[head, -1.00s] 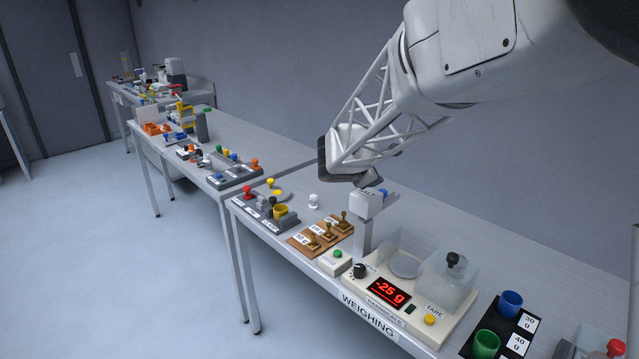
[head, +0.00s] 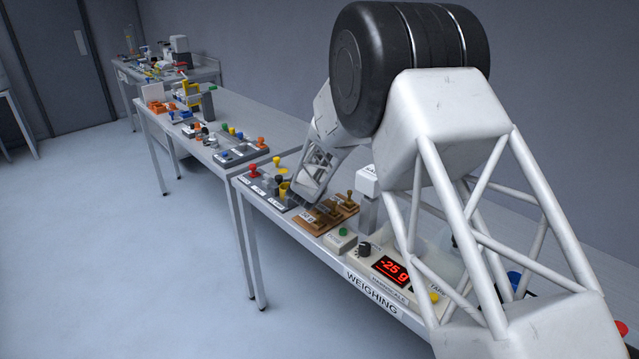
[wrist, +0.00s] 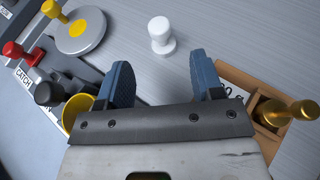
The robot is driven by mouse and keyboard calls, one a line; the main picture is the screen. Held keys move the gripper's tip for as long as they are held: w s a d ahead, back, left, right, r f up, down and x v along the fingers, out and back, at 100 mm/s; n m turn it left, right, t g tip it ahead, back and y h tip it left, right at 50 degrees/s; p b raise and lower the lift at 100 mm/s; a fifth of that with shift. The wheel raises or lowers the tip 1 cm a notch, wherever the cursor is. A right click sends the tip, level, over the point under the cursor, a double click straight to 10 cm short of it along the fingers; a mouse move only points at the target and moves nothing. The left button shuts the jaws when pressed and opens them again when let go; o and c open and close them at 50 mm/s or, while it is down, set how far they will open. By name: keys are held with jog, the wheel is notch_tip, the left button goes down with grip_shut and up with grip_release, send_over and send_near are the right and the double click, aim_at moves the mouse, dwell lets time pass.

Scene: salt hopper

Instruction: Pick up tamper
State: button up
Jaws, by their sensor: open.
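A white piece with a wide base, a narrow waist and a round top (wrist: 160,36) stands upright on the metal bench in the wrist view. It looks like the tamper, but no label confirms this. My gripper (wrist: 164,78) is open, with its two blue fingers spread and nothing between them. The white piece stands beyond the fingertips, a little left of the middle of the gap, and apart from them. In the head view my arm hides the white piece and the fingers.
Left of my gripper are a yellow cup (wrist: 78,108), a black knob (wrist: 48,93), a red knob (wrist: 13,50) and a yellow-centred disc (wrist: 80,30). Brass weights (wrist: 285,110) in a wooden holder (wrist: 240,78) stand close right. The scale display (head: 391,268) reads -25 g. Bare bench surrounds the white piece.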

jog(key=shift+w+f, duration=0.1)
jog(key=shift+f, duration=0.05)
jog(key=shift+x, duration=1.25)
jog(key=shift+x, duration=2.6)
jog(key=c, duration=1)
